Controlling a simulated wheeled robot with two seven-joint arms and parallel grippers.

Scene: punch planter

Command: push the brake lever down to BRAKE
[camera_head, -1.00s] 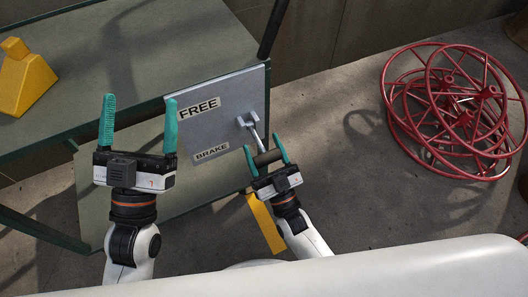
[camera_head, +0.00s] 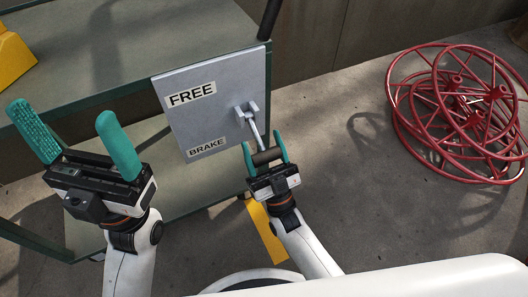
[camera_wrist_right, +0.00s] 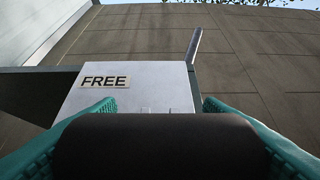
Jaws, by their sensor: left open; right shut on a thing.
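The brake lever is a metal rod (camera_head: 254,131) on a pivot bracket (camera_head: 246,110), with a dark cylindrical grip (camera_head: 267,156) at its end. The lever points down and toward me from a grey panel (camera_head: 190,125) marked FREE above and BRAKE below. My right gripper (camera_head: 266,153) is shut on the dark grip, one teal finger on each side. In the right wrist view the grip (camera_wrist_right: 160,148) fills the lower middle between the fingers and hides the lower panel. My left gripper (camera_head: 76,140) is open and empty, left of the panel.
A green-framed cart (camera_head: 130,45) carries the panel. A yellow block (camera_head: 14,58) sits on its top at the left, and another yellow piece (camera_head: 265,232) lies below my right gripper. Red wheels (camera_head: 455,115) are piled on the floor at right, with clear floor between.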

